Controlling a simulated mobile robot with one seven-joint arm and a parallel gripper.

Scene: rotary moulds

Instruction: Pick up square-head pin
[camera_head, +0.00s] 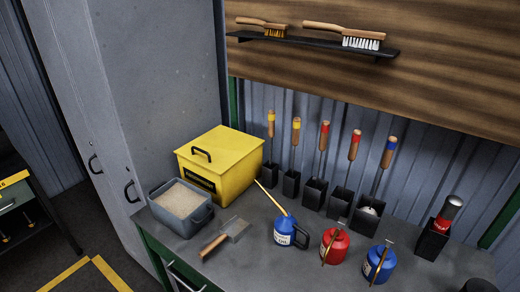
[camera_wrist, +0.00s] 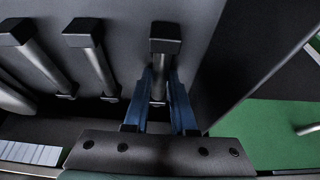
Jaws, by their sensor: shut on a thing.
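The square-head pin (camera_wrist: 165,40) shows in the wrist view, with a dark square head and a grey round shaft. My gripper (camera_wrist: 161,80) has its two blue fingers on either side of the shaft, below the head, and is shut on it. Two similar pins with dark square heads, a middle one (camera_wrist: 84,36) and a left one (camera_wrist: 17,32), stand to the left. The far end of the held pin is partly hidden between the fingers. Neither the pins nor my gripper show in the head view.
A dark panel (camera_wrist: 245,65) is close on the right of the held pin, with a green surface (camera_wrist: 260,135) beyond it. In the head view, a workbench (camera_head: 245,265) carries a yellow box (camera_head: 235,165), a sand tub (camera_head: 181,205), oil cans and tool holders.

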